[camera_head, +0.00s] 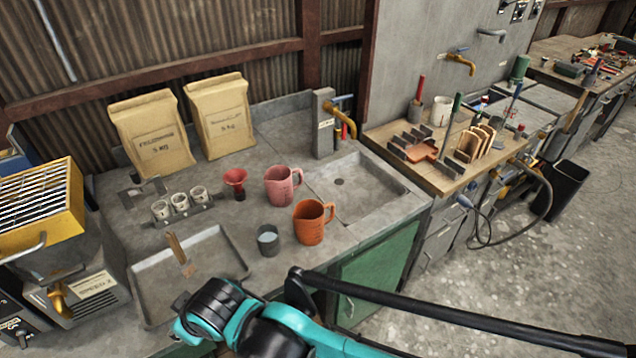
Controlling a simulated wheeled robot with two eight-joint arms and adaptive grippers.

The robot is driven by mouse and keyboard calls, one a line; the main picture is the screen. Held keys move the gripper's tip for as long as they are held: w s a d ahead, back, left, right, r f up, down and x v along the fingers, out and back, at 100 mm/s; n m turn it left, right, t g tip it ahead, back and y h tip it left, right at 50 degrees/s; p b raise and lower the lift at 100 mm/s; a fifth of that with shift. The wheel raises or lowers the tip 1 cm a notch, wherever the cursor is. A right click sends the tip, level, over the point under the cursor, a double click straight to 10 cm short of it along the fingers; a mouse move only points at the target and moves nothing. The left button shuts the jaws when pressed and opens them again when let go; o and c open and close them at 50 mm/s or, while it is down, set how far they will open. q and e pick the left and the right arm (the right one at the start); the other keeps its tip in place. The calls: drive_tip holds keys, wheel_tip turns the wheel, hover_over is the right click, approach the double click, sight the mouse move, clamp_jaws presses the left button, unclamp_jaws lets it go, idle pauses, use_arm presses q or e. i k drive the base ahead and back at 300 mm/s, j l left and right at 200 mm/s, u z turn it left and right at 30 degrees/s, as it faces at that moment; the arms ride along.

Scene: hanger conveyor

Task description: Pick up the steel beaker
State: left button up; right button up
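A small grey metal beaker (268,242), which looks like the steel beaker, stands upright on the grey bench top near its front edge. Something pale shows inside it. An orange jug (309,224) with a handle stands close to its right, and a pink jug (280,187) stands behind. A teal and black arm of mine crosses the bottom of the picture, in front of the beaker and apart from it. I can make out no gripper fingers on it. No gripper of mine is seen touching the beaker.
A shallow metal tray (205,249) with a wooden-handled tool lies left of the beaker. A red funnel-shaped cup (236,183) and a rack (181,207) of small white cups stand behind. A sink (365,190) is at right, two paper bags (152,136) at the back, a yellow-topped machine (40,215) at left.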

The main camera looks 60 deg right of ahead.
sight(268, 236)
drive_tip(key=z, duration=2.4)
